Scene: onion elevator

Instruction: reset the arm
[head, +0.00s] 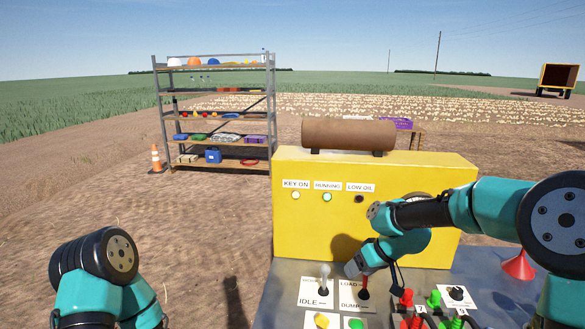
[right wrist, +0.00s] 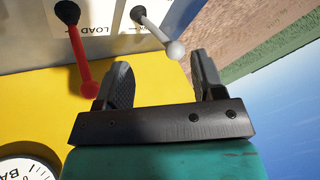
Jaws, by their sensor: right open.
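My right gripper (head: 355,269) is over the control panel (head: 276,295), close to the red LOAD/DUMP lever (head: 364,284) and the white-knobbed IDLE lever (head: 324,279). In the right wrist view the gripper (right wrist: 163,78) is open, with nothing between its fingers. There the white knob (right wrist: 175,50) shows beyond the gap, nearer the right finger, and the red lever (right wrist: 84,60) is left of the left finger. Whether a finger touches the red lever I cannot tell. My left arm (head: 95,275) is at lower left; its gripper is out of view.
A yellow machine housing (head: 375,222) with labelled lamps and a brown cylinder (head: 348,134) rises behind the panel. Red and green controls (head: 433,299) and a red funnel (head: 518,266) are at right. A shelf rack (head: 215,115) and traffic cone (head: 156,158) stand farther back.

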